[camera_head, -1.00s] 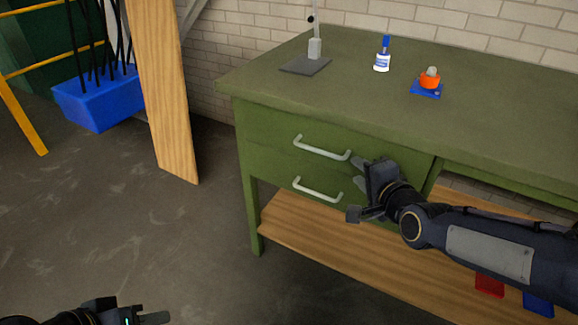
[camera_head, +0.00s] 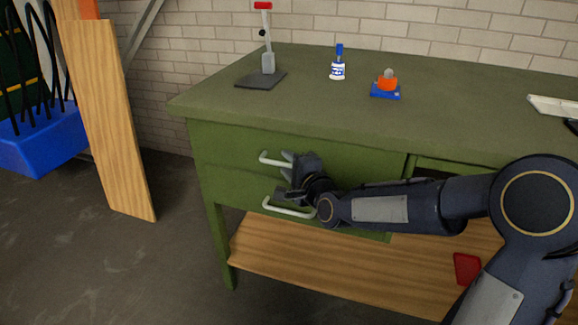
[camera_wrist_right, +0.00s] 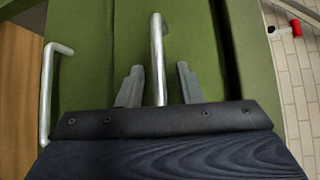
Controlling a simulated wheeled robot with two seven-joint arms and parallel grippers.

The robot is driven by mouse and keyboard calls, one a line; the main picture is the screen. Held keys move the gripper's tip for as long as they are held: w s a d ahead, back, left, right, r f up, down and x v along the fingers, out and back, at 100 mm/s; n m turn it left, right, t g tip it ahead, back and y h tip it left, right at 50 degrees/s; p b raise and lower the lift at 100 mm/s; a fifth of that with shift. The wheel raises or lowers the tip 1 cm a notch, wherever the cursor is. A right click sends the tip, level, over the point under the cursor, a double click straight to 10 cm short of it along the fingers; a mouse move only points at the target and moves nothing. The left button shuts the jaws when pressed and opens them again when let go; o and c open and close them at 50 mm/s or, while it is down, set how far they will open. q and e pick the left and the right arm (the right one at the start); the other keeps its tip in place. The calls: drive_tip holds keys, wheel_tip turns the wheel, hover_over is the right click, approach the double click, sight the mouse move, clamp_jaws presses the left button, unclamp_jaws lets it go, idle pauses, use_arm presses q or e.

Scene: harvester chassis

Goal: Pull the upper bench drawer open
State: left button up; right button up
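The green upper drawer (camera_head: 232,146) of the bench sits closed, with a pale bar handle (camera_head: 270,159). The lower drawer's handle (camera_head: 285,209) is below it. My right gripper (camera_head: 287,166) is at the right part of the upper handle. In the right wrist view, the open fingers of my right gripper (camera_wrist_right: 158,82) stand on either side of the upper handle (camera_wrist_right: 157,50), with gaps visible on both sides. The lower handle (camera_wrist_right: 47,95) is to the left there. My left gripper is not in view.
A lamp-like stand (camera_head: 267,64), a white bottle with blue cap (camera_head: 337,69) and an orange-and-blue item (camera_head: 386,84) stand on the bench top (camera_head: 300,110). A wooden shelf (camera_head: 300,268) runs below. A plank (camera_head: 108,120) leans at left, beside open floor.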

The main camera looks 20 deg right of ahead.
clamp_jaws()
idle(0.4)
